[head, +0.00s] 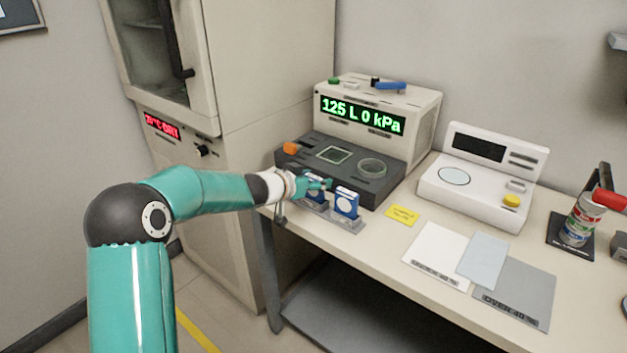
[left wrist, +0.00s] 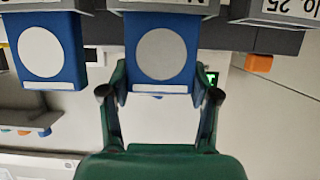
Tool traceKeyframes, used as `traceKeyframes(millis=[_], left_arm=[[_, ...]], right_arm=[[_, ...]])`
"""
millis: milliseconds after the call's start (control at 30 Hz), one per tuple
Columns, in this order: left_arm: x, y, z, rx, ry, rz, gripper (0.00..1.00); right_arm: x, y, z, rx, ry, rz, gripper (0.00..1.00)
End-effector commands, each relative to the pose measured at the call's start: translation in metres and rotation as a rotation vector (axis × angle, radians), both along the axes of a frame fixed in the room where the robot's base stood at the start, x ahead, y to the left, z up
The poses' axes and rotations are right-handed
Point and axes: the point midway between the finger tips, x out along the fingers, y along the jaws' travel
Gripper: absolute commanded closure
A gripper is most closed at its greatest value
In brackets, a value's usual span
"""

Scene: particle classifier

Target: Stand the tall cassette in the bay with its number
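My left gripper (head: 318,184) reaches in from the left to the front of the dark unit. In the left wrist view, whose picture is upside down, its two fingers (left wrist: 158,88) stand on either side of a blue cassette (left wrist: 160,52) with a pale disc. The fingertips lie at its edges; I cannot tell whether they press on it. This cassette is at a grey bay whose number is cut off. A second blue cassette (head: 346,203) stands upright in the bay beside it. The bay labelled No. 25 (left wrist: 285,8) shows no cassette. My right gripper is not in view.
The dark unit (head: 378,188) with an orange knob (head: 291,148) stands behind the bays. A white instrument (head: 470,190), a yellow note (head: 402,215), flat sheets (head: 437,255) and a can (head: 583,220) are to the right. A tall cabinet (head: 270,80) stands at the left.

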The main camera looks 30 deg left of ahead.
Motion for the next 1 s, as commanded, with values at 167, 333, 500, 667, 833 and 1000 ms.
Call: traceKeyframes(millis=[167, 333, 500, 667, 833, 1000], left_arm=[[0.000, 0.000, 0.000, 0.000, 0.000, 0.000, 0.14], [0.000, 0.000, 0.000, 0.000, 0.000, 0.000, 0.14], [-0.002, 0.000, 0.001, 0.000, 0.000, 0.000, 0.14], [-0.015, 0.001, 0.006, 0.001, -0.002, 0.001, 0.14], [-0.043, 0.003, 0.017, 0.001, -0.003, 0.001, 0.14], [-0.076, 0.006, 0.031, 0.002, -0.002, 0.001, 0.14]], right_arm=[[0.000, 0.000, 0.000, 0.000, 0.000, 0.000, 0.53], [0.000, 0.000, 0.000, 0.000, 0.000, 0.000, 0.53], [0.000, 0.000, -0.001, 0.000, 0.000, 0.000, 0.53], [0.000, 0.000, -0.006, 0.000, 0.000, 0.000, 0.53], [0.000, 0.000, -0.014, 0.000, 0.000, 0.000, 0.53], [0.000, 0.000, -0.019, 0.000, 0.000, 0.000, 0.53]])
